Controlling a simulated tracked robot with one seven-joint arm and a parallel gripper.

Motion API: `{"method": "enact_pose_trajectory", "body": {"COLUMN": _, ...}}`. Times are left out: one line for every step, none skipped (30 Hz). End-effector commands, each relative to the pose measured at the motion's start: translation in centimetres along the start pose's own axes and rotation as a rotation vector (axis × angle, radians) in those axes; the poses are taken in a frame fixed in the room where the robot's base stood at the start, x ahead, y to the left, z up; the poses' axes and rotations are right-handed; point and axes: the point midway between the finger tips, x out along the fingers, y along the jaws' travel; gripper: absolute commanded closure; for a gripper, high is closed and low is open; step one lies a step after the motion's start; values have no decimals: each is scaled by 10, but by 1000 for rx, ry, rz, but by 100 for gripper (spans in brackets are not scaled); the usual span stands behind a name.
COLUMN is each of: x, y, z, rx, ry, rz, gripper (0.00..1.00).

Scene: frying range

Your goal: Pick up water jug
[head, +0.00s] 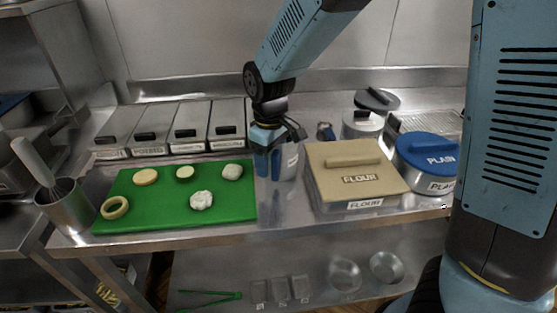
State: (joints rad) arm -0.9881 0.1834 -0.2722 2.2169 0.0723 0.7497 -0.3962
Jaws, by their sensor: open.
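A grey metal jug with a small white label (291,161), which looks like the water jug, stands on the steel counter between the green board and the flour box. My gripper (268,165) points down at the jug's left side, with its blue fingers open. The fingers and wrist hide the left part and much of the top of the jug. I cannot tell whether a finger touches it or whether part of it lies between the fingers.
The flour box (355,178) and blue-lidded tub (428,160) crowd the right. Lidded bins (188,125) line the back left. A steel pot with a whisk (65,207) stands at the left edge.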

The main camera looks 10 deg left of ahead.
Motion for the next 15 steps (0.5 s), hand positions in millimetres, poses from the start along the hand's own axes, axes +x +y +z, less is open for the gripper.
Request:
{"method": "enact_pose_trajectory", "body": {"x": 4, "y": 0, "z": 0, "rx": 1, "ry": -2, "rz": 0, "gripper": 36}}
{"method": "enact_pose_trajectory", "body": {"x": 6, "y": 0, "z": 0, "rx": 1, "ry": -2, "rz": 0, "gripper": 36}}
{"method": "enact_pose_trajectory", "body": {"x": 7, "y": 0, "z": 0, "rx": 1, "ry": -1, "rz": 0, "gripper": 36}}
{"method": "enact_pose_trajectory", "body": {"x": 8, "y": 0, "z": 0, "rx": 1, "ry": -1, "rz": 0, "gripper": 36}}
{"method": "enact_pose_trajectory", "body": {"x": 8, "y": 0, "z": 0, "rx": 1, "ry": 0, "rz": 0, "gripper": 36}}
{"method": "enact_pose_trajectory", "body": {"x": 8, "y": 0, "z": 0, "rx": 1, "ry": 0, "rz": 0, "gripper": 36}}
{"method": "enact_pose_trajectory", "body": {"x": 8, "y": 0, "z": 0, "rx": 1, "ry": 0, "rz": 0, "gripper": 36}}
{"method": "enact_pose_trajectory", "body": {"x": 8, "y": 0, "z": 0, "rx": 1, "ry": 0, "rz": 0, "gripper": 36}}
{"method": "enact_pose_trajectory", "body": {"x": 8, "y": 0, "z": 0, "rx": 1, "ry": 0, "rz": 0, "gripper": 36}}
{"method": "enact_pose_trajectory", "body": {"x": 8, "y": 0, "z": 0, "rx": 1, "ry": 0, "rz": 0, "gripper": 36}}
{"method": "enact_pose_trajectory", "body": {"x": 8, "y": 0, "z": 0, "rx": 1, "ry": 0, "rz": 0, "gripper": 39}}
{"method": "enact_pose_trajectory", "body": {"x": 8, "y": 0, "z": 0, "rx": 1, "ry": 0, "rz": 0, "gripper": 42}}
{"method": "enact_pose_trajectory", "body": {"x": 8, "y": 0, "z": 0, "rx": 1, "ry": 0, "rz": 0, "gripper": 45}}
{"method": "enact_pose_trajectory", "body": {"x": 8, "y": 0, "z": 0, "rx": 1, "ry": 0, "rz": 0, "gripper": 48}}
{"method": "enact_pose_trajectory", "body": {"x": 8, "y": 0, "z": 0, "rx": 1, "ry": 0, "rz": 0, "gripper": 52}}
